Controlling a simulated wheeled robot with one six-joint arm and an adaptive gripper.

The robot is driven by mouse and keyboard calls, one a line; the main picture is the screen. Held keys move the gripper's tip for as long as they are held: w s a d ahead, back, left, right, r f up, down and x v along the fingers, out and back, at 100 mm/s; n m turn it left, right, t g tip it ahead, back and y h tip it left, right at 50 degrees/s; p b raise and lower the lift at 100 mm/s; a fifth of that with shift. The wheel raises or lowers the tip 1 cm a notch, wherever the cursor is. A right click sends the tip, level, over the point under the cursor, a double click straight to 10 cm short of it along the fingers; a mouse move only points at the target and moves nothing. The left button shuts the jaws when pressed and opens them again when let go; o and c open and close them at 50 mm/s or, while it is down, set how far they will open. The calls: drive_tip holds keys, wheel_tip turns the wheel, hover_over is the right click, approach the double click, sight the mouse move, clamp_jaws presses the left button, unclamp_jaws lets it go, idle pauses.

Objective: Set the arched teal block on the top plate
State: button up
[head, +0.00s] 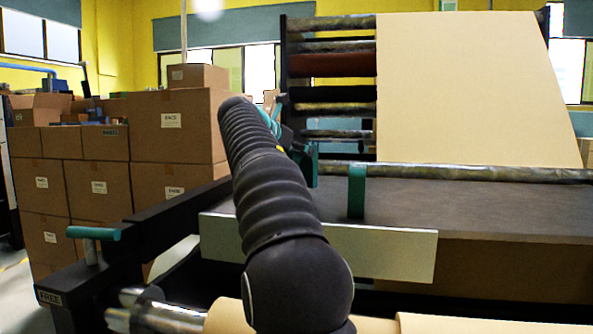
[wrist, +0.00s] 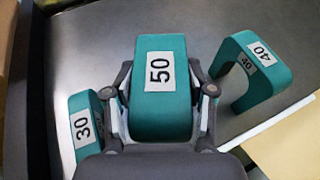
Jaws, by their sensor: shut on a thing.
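My gripper (wrist: 161,82) is shut on a teal block labelled 50 (wrist: 160,112), with a finger on each side of it in the wrist view. The arched teal block labelled 40 (wrist: 268,82) stands to its right, outside the fingers, its open arch visible. A teal block labelled 30 (wrist: 83,122) is at the left, beside the gripper. They show over a grey metal plate (wrist: 95,45). In the head view a teal block (head: 357,192) stands at the front of the dark grey top surface (head: 455,212). My arm hides most of the gripper there.
A pale metal strip (head: 385,252) runs along the front. Cardboard boxes (head: 175,130) are stacked at the left. A rack with rollers (head: 332,65) and a kraft paper sheet (head: 470,85) rises behind. The right of the top surface is clear.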

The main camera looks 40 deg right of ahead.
drive_tip(key=shift+f, duration=2.3)
drive_tip(key=shift+f, duration=0.1)
drive_tip(key=o, duration=1.5)
drive_tip(key=v, duration=1.2)
